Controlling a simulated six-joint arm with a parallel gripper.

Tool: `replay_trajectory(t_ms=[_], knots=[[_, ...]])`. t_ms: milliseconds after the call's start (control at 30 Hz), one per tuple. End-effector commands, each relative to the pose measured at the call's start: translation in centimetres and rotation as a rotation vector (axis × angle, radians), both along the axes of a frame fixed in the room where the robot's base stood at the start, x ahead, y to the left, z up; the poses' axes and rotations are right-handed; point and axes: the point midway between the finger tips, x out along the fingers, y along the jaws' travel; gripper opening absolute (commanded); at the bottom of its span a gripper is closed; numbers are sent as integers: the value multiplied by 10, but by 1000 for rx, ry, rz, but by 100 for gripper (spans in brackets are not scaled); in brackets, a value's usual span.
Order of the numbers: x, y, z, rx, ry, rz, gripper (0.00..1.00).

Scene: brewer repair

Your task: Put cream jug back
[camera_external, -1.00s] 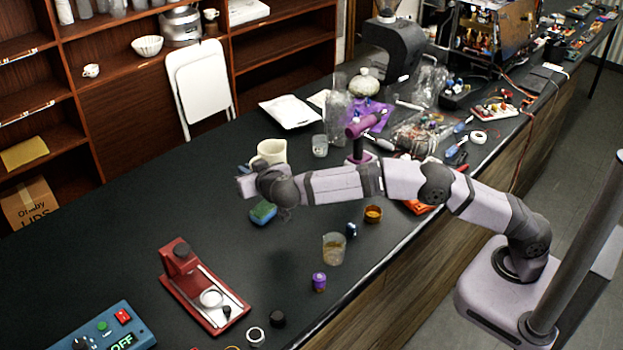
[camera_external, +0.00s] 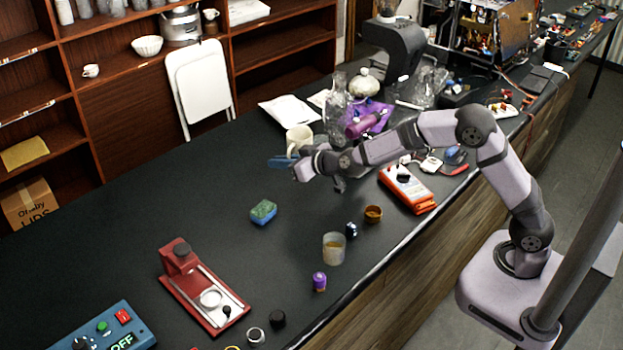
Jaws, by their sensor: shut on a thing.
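The cream jug (camera_external: 298,137) is upright near the middle of the bench, just behind the end of my arm. My gripper (camera_external: 299,157) is shut on it, and the wrist hides its lower part. The fingertips are too small to make out. I cannot tell how far the jug's bottom is above the bench top.
A green and blue sponge (camera_external: 263,212), a glass beaker (camera_external: 334,248) and an amber pot (camera_external: 373,214) stand in front. An orange meter (camera_external: 407,188) lies under my arm. Clear plastic and a purple cloth (camera_external: 380,112) lie behind.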

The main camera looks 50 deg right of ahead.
Motion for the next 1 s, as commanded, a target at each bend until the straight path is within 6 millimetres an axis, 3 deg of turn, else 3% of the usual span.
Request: replay_trajectory(t_ms=[500,833,1000], knots=[[-45,-43,-36,0,-2,60,0],[-51,-47,-44,1,-3,66,0],[-51,-47,-63,0,1,66,0]])
